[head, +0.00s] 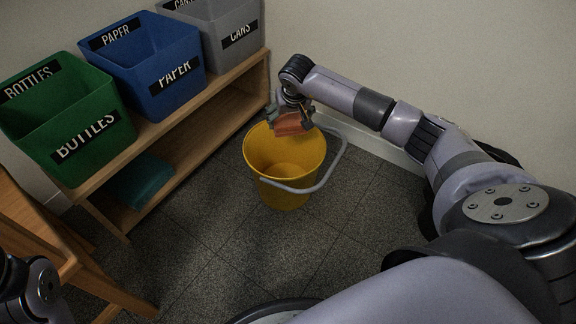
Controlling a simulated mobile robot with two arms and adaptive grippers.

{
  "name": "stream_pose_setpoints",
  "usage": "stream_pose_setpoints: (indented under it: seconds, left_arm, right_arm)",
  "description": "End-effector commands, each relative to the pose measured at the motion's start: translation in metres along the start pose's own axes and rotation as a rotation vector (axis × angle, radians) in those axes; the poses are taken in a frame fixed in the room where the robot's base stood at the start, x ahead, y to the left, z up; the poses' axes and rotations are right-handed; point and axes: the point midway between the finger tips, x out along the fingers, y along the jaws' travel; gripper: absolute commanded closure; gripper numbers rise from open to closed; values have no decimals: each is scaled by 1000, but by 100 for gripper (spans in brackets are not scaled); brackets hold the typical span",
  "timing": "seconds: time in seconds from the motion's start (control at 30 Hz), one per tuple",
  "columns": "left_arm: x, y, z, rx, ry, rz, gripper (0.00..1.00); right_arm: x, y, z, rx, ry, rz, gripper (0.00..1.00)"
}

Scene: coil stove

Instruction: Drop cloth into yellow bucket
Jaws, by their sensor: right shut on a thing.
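A yellow bucket (284,185) stands upright on the dark tiled floor, with its grey handle lowered toward the front right. An orange-red cloth (290,123) is held over the bucket's back rim. My right gripper (291,108) is shut on the cloth, at the back of the bucket opening. The part of the bucket that shows inside looks empty. Part of my left arm shows at the lower left corner, but its gripper is not visible.
A wooden shelf (190,133) at the left holds a green bottles bin (70,130), a blue paper bin (150,70) and a grey cans bin (225,30). A teal item (140,180) lies on its lower board. A wall is behind the bucket. Floor in front is clear.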

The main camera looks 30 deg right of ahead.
Motion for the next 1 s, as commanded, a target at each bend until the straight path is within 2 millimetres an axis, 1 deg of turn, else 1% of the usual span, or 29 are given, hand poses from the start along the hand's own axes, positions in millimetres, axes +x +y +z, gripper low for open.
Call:
stream_pose_setpoints:
  seconds: [0.23, 0.27, 0.5, 0.83, 0.93, 1.0]
  left_arm:
    - [1, 0, 0, 0, 2, 1, 69]
    - [1, 0, 0, 0, 2, 1, 69]
    - [1, 0, 0, 0, 3, 1, 69]
    - [0, 0, 0, 1, -1, 0, 69]
    - [0, 0, 1, 1, -1, 1, 69]
    - [0, 0, 0, 1, -1, 1, 69]
  right_arm:
    - [0, 0, 0, 0, 0, 0, 43]
    - [0, 0, 0, 0, 0, 0, 16]
    - [0, 0, 0, 0, 0, 1, 0]
    - [0, 0, 0, 0, 0, 1, 0]
    - [-7, 0, -1, 0, 1, 0, 0]
    - [-16, 1, -1, 0, 3, 1, 0]
